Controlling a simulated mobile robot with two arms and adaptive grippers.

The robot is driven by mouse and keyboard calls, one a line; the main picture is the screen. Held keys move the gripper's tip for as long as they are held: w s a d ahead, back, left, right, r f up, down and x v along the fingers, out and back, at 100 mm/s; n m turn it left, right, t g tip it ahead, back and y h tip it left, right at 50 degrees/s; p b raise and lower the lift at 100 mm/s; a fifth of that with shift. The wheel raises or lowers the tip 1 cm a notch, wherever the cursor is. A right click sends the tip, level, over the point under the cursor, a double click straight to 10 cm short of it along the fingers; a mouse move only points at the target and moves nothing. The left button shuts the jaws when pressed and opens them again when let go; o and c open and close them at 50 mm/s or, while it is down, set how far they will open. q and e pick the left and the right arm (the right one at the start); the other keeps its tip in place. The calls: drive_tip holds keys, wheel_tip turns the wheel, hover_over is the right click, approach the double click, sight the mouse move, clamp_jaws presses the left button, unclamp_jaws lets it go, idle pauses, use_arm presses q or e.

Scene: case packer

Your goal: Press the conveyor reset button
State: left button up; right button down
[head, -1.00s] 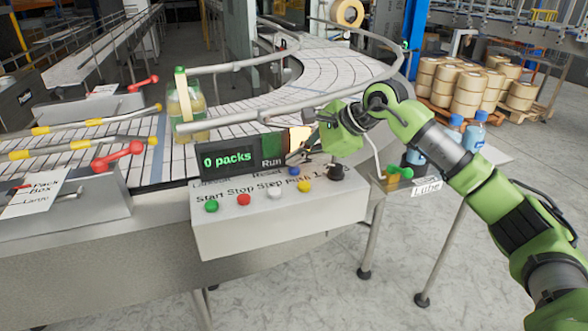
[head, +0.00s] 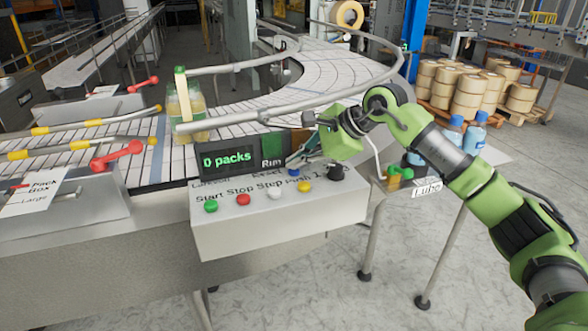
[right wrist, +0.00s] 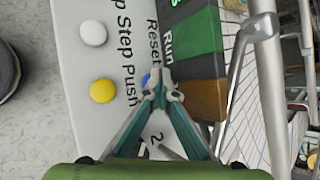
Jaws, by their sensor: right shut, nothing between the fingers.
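The blue button (head: 292,171) sits at the back of the white control box (head: 280,228), beside the printed word Reset. In the right wrist view the blue button (right wrist: 146,79) is mostly hidden by my fingertips. My right gripper (head: 301,163) is shut and empty, its fingers pointing down at the box right by the blue button. The right wrist view shows the closed fingertips (right wrist: 164,78) next to it; I cannot tell whether they touch it. My left gripper is not in view.
Green (head: 211,206), red (head: 243,199), white (head: 273,193) and yellow (head: 305,187) buttons line the box front. A black knob (head: 336,172) stands right of them. The display (head: 228,159) reads 0 packs. A metal guide rail (head: 270,116) runs behind.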

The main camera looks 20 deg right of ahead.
sight(297, 170)
idle(0.5)
drive_tip(key=shift+r+p, duration=0.5)
drive_tip(key=shift+r, duration=0.3)
drive_tip(key=shift+r+p, duration=1.6)
drive_tip(key=shift+r, duration=1)
drive_tip(key=shift+f, duration=0.1)
